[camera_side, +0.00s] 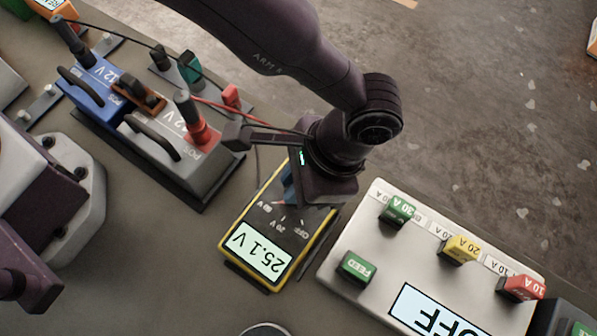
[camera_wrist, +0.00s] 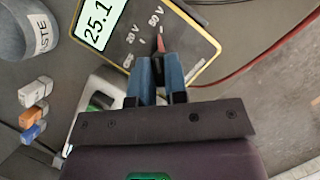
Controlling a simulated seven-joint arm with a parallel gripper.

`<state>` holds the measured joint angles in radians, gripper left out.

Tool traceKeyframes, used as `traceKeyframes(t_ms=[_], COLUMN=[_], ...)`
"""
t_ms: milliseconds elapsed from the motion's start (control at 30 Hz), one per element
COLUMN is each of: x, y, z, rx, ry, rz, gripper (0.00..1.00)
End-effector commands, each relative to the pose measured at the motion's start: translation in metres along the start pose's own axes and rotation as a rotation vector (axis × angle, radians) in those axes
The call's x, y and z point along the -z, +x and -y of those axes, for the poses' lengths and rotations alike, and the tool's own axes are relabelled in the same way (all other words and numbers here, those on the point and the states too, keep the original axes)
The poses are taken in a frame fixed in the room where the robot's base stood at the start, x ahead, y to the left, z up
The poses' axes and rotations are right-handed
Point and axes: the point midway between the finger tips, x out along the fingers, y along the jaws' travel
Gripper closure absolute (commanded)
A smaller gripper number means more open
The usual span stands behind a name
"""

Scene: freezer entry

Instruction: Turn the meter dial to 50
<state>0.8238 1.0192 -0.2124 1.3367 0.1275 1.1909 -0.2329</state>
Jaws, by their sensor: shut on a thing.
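The meter (camera_side: 285,237) is yellow-edged with a dark face and lies on the bench below my gripper. Its lit screen (camera_side: 258,251) reads 25.1 V. The screen also shows in the wrist view (camera_wrist: 100,20), partly cut off, reading 25.1. Marks for OFF, 20 V and 50 V ring the dial. In the wrist view the dial's reddish pointer (camera_wrist: 160,43) points at or close to the 50 V mark (camera_wrist: 155,17). My gripper (camera_wrist: 158,68) has its blue fingers shut on the dial, whose body they mostly hide. The fingers (camera_side: 290,190) are partly hidden in the side view.
A pale fuse panel (camera_side: 375,238) with green, yellow and red fuses and an OFF screen stands close right of the meter. Blue (camera_side: 95,90) and grey (camera_side: 180,150) 12 V batteries with cables stand left. A WASTE container (camera_wrist: 28,30) shows in the wrist view.

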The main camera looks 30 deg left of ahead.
Motion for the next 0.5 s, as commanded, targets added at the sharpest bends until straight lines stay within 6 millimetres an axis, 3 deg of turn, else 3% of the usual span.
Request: traceKeyframes(t_ms=[500], x=[0.0000], y=[-0.0007], z=[-0.0003], rx=[0.030], ry=[0.074], rz=[0.000], gripper=[1.00])
